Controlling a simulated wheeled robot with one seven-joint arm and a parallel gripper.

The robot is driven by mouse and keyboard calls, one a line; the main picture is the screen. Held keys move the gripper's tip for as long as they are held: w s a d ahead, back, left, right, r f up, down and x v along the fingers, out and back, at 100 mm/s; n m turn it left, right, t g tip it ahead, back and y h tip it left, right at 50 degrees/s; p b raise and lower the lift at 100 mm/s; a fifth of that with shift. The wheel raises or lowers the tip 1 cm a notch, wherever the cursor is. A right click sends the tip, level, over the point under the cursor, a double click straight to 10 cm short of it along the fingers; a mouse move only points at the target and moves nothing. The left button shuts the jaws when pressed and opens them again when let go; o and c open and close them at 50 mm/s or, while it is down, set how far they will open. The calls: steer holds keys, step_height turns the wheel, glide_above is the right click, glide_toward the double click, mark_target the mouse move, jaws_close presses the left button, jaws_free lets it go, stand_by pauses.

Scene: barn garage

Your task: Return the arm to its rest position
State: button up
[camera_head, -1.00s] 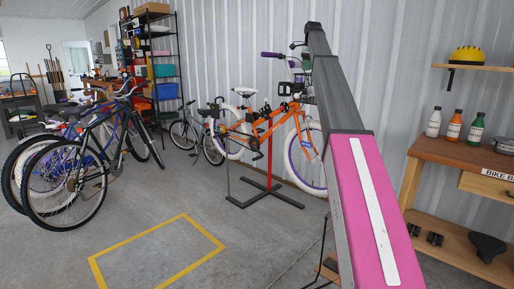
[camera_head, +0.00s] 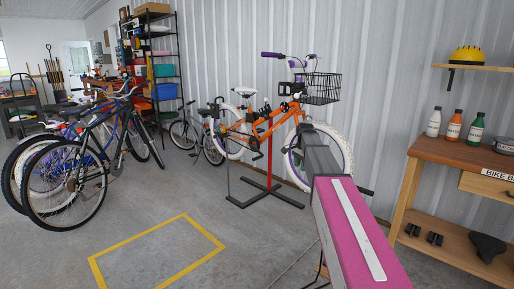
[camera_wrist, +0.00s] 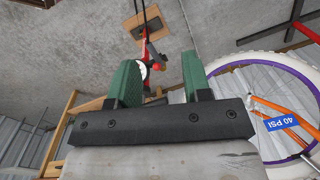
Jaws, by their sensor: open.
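My arm (camera_head: 350,225) shows in the head view as a pink and grey link reaching from the lower right toward the front wheel of the orange bicycle. In the wrist view my gripper (camera_wrist: 160,60) has two green fingers set apart, with a clear gap between them. It holds nothing that I can see. A red floor pump (camera_wrist: 154,55) with a white round gauge shows beyond the fingers, apparently on the floor. In the head view my arm hides most of that spot.
An orange bicycle (camera_head: 236,131) hangs on a red stand with black feet (camera_head: 265,190). Its purple-rimmed wheel and a blue "40 PSI" tag (camera_wrist: 282,122) are close at right in the wrist view. A wooden workbench (camera_head: 440,150) stands right. Floor inside the yellow outline (camera_head: 150,224) is clear.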

steer(key=s+f+n, duration=0.4)
steer(key=s+f, duration=0.4)
steer(key=s, duration=0.3)
steer(key=s+a+f+n, duration=0.1)
steer(key=s+f+n, duration=0.3)
steer(key=s+f, duration=0.3)
steer(key=s+a+f+n, duration=0.1)
steer(key=s+f+n, duration=0.3)
steer(key=s+f, duration=0.4)
steer(key=s, duration=0.7)
steer(key=shift+a+f+h, duration=0.15)
steer(key=shift+f+h, duration=0.15)
